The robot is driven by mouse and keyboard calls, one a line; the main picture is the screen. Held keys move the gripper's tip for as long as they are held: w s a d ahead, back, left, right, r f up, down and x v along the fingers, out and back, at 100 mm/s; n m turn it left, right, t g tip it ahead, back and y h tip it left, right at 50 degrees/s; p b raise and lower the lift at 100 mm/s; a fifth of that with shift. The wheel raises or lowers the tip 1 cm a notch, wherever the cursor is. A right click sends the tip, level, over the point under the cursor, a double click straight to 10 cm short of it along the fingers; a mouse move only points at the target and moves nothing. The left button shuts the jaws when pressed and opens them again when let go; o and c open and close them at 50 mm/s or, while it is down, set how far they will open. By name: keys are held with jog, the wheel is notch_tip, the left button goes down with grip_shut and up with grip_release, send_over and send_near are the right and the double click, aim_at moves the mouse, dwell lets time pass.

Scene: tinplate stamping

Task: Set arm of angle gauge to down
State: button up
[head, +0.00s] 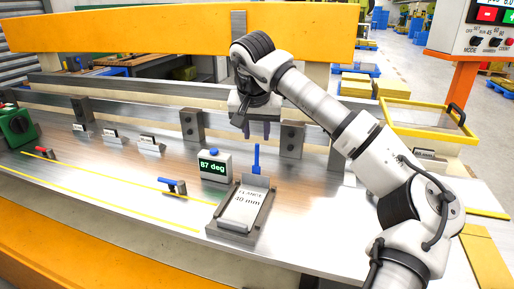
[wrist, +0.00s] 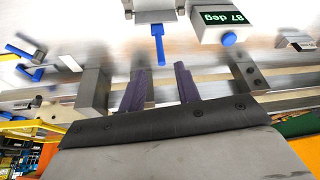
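The angle gauge's arm (head: 256,158) is a slim blue bar. It stands about upright at the back of a grey metal block labelled 40 mm (head: 240,212). A grey display box (head: 214,165) just left of it reads 87 deg in green. My gripper (head: 257,132) points down above the blue arm, its two dark fingers apart with nothing between them. In the wrist view, the blue arm (wrist: 158,45) lies just beyond and between the fingertips (wrist: 160,72), seemingly apart from both. The display box (wrist: 225,22) shows at upper right there, with a blue knob.
A steel rail with upright blocks (head: 192,125) runs behind the gauge. Yellow lines mark the metal table (head: 330,215). Bare table lies right of the gauge.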

aim_at(257, 147)
jog(key=p+x, duration=0.1)
jog(key=x, duration=0.7)
jog(key=shift+a, duration=0.1)
jog(key=shift+c, duration=0.2)
jog(key=shift+r, duration=0.1)
grip_shut()
